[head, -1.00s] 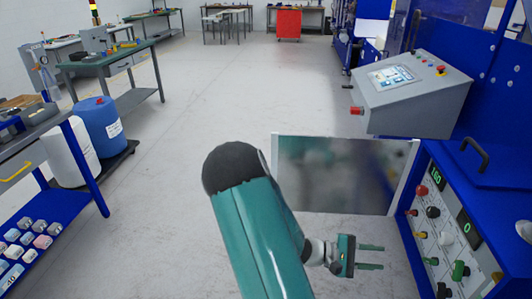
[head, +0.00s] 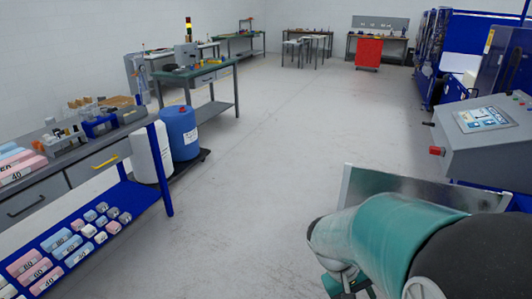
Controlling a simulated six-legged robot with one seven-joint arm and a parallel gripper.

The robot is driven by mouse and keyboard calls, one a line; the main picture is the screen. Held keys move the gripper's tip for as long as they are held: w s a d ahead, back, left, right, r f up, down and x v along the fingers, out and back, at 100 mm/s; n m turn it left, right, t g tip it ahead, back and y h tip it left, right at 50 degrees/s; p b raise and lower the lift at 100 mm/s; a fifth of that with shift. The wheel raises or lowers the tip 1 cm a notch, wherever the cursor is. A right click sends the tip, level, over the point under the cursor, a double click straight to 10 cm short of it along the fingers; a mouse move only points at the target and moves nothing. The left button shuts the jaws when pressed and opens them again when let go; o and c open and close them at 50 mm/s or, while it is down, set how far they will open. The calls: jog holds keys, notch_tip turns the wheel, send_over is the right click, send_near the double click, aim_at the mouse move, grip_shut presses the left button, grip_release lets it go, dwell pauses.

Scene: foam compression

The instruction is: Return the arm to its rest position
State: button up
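My teal arm is folded across the lower right of the head view. Its end hangs at the bottom edge, where part of my gripper (head: 346,284) shows as a small teal piece. The fingertips are cut off by the frame, so I cannot tell whether it is open or shut. Numbered pink, blue and white foam blocks (head: 68,245) lie on a blue shelf at the lower left, well apart from the arm.
A grey control box (head: 482,135) with a screen and a red button is at the right, near a shiny panel (head: 395,186) behind my arm. A blue drum (head: 182,132) and a white drum (head: 150,155) stand at the left. The middle floor (head: 265,160) is clear.

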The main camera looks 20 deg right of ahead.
jog(key=w+a+r+n+t+y, duration=0.1)
jog(key=a+r+t+y, duration=0.3)
jog(key=a+r+t, duration=0.5)
jog(key=a+r+n, duration=0.1)
jog(key=a+r, duration=0.5)
jog(key=a, duration=0.2)
jog(key=shift+a+y, duration=0.4)
jog(key=shift+d, duration=0.2)
